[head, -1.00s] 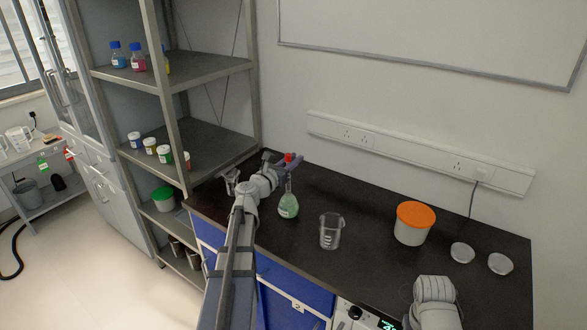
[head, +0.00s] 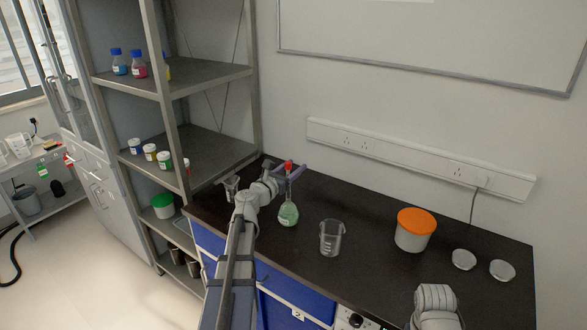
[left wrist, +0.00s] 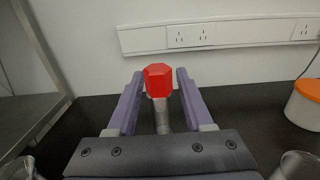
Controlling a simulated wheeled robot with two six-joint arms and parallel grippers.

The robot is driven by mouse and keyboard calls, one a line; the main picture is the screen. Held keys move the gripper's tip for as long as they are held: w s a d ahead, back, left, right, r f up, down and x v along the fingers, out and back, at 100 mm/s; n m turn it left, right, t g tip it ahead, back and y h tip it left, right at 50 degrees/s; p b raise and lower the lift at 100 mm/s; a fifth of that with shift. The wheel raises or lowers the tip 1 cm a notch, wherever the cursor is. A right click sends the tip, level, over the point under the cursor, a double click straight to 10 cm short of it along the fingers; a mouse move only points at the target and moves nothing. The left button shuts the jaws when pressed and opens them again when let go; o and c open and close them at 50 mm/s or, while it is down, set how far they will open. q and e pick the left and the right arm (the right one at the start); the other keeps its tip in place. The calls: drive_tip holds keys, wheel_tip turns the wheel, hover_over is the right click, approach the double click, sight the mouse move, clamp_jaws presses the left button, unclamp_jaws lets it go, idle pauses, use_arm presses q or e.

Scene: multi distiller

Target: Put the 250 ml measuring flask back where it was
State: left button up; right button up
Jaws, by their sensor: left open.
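The measuring flask (head: 288,213) stands upright on the black bench, with green liquid in its bulb and a red stopper (head: 289,167) on its neck. My left gripper (head: 292,171) is open around the upper neck, just below the stopper. In the left wrist view, the red stopper (left wrist: 158,79) and neck sit between the two purple fingers of the gripper (left wrist: 158,90), with gaps on both sides. The flask's bulb is hidden there. My right gripper is not in view.
A glass beaker (head: 331,238) stands to the right of the flask. An orange-lidded tub (head: 413,230) and two glass dishes (head: 464,259) are farther right. Another glass vessel (head: 230,187) is left of my gripper. A metal shelf (head: 190,148) stands at the left.

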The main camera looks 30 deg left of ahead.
use_arm(q)
drive_tip(key=s, duration=1.2)
drive_tip(key=shift+a, duration=0.45)
